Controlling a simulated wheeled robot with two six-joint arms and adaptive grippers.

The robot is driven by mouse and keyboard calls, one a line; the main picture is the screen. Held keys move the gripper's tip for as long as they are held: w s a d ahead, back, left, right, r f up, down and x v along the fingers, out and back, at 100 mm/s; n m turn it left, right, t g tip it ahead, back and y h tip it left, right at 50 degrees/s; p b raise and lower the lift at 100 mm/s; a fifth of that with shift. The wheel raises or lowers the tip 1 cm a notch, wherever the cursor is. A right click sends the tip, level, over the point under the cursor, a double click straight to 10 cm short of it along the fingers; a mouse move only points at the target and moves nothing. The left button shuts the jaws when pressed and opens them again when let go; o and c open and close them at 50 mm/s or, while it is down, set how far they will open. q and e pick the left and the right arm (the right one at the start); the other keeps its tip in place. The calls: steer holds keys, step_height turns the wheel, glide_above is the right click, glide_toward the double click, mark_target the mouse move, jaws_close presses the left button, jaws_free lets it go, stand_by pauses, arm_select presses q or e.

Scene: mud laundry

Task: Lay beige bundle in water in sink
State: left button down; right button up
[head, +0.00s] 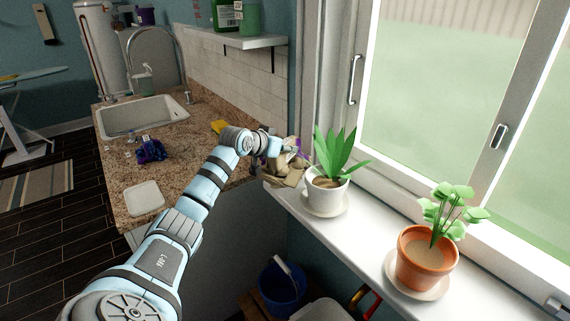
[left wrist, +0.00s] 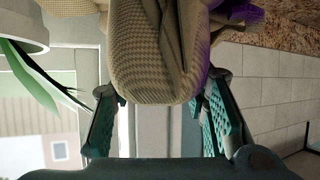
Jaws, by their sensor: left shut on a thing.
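My left gripper (head: 280,150) is shut on the beige bundle (head: 286,172), at the right end of the counter by the window sill. In the left wrist view the bundle (left wrist: 155,50), a woven checked cloth, fills the room between the two fingers of my left gripper (left wrist: 158,110). Something purple shows behind and beside it. The white sink (head: 130,115) is set in the counter's far left part, well away from the bundle. I cannot tell the water level in it. My right gripper is not in view.
A dark purple cloth (head: 151,150) lies on the granite counter (head: 185,165) before the sink, with a white slab (head: 144,197) nearer. A yellow sponge (head: 218,127) lies by the wall. A potted plant (head: 328,190) stands close right of the bundle. The tall faucet (head: 154,38) rises behind the sink.

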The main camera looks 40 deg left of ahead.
arm_select(q)
steer(key=f, duration=0.4)
steer(key=shift+s+d, duration=0.1)
steer(key=shift+s, duration=0.15)
steer(key=shift+w+f, duration=0.15)
steer(key=shift+f, duration=0.1)
steer(key=shift+f, duration=0.1)
steer(key=c, duration=0.9)
jaws_free()
steer(key=shift+c, duration=0.2)
